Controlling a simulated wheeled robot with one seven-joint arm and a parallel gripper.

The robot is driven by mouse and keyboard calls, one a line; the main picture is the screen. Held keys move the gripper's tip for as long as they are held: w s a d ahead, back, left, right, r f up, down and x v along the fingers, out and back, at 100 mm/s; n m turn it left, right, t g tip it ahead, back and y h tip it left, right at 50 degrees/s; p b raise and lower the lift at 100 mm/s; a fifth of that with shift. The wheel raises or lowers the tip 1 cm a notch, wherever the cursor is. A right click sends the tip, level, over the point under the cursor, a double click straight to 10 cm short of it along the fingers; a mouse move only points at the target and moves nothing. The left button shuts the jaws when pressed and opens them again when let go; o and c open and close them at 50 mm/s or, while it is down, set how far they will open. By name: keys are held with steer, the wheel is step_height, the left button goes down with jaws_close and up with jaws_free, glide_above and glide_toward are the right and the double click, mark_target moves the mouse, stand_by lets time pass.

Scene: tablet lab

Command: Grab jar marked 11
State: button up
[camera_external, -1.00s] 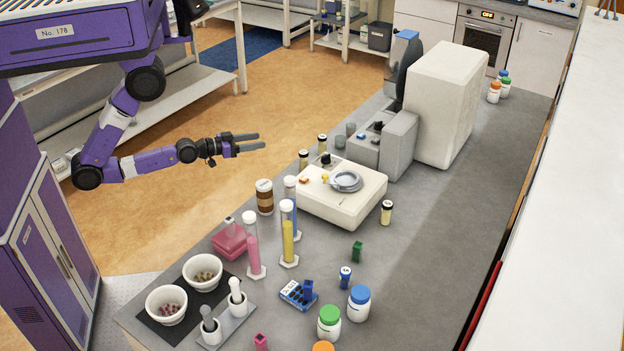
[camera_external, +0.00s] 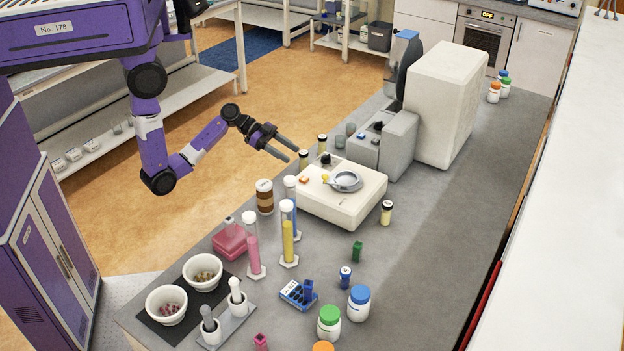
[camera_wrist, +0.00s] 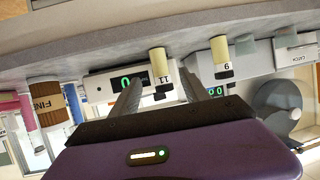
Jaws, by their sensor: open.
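The jar marked 11 (camera_wrist: 161,70) is a small pale jar with a dark cap and a label reading 11. It hangs upside down in the wrist picture, between and beyond my finger tips. In the external view the jar (camera_external: 303,159) stands at the bench's near edge, beside the white balance. My gripper (camera_external: 291,153) is open and empty, its fingers pointing at the jar from the left, with the tips just short of it. The open fingers also show in the wrist view (camera_wrist: 163,90).
A similar jar marked 9 (camera_wrist: 222,58) stands right of it in the wrist view. The white balance (camera_external: 340,203) is close behind. A brown-banded jar (camera_external: 264,197) and tall tubes of coloured liquid (camera_external: 288,232) stand nearer the front. Open floor lies left of the bench.

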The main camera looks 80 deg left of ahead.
mark_target(304, 162)
steer(key=p+x, duration=0.1)
steer(key=x, duration=0.6)
steer(key=shift+w+f+p, duration=0.1)
steer(key=shift+p, duration=0.3)
jaws_close()
